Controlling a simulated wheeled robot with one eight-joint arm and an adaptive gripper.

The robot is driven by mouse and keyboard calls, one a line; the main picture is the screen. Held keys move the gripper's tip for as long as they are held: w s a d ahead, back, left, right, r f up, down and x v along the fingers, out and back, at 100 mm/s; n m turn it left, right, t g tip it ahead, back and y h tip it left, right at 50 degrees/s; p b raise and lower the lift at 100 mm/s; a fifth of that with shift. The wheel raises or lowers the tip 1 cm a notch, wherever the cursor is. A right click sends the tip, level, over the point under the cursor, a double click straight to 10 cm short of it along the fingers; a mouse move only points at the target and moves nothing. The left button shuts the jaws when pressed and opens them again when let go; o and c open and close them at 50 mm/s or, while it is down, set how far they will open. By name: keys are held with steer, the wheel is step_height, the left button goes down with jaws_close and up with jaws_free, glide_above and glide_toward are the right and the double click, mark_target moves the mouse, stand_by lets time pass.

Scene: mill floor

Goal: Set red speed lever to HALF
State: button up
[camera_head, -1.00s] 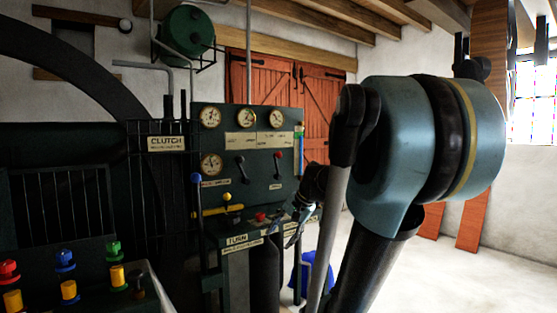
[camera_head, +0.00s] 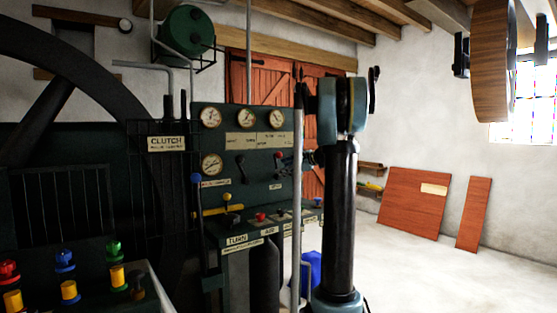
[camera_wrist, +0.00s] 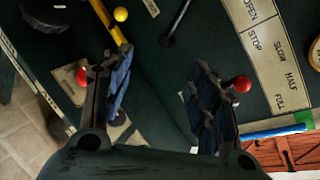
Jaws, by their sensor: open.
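The red speed lever's round red knob (camera_wrist: 242,84) shows in the wrist view, at the outer side of my right-hand finger.
A black lever (camera_wrist: 176,24) and a yellow-knobbed lever (camera_wrist: 121,14) stand near my fingers. A red button (camera_head: 260,217) is on the ledge below the panel. A flywheel (camera_head: 85,65) and coloured controls (camera_head: 66,262) lie left. The floor (camera_head: 430,275) at right is clear.

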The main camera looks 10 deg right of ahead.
mark_target(281, 155)
steer(key=w+d+r+m+t, duration=0.35)
steer(key=w+d+m, duration=0.35)
steer(key=w+d, duration=0.6)
steer(key=shift+t+y, duration=0.3)
steer(key=shift+t, duration=0.05)
steer(key=x, duration=2)
steer(key=shift+s+a+f, duration=0.1)
steer(key=shift+a+f, duration=0.1)
steer(key=shift+f, duration=0.15)
steer(key=shift+c, duration=0.6)
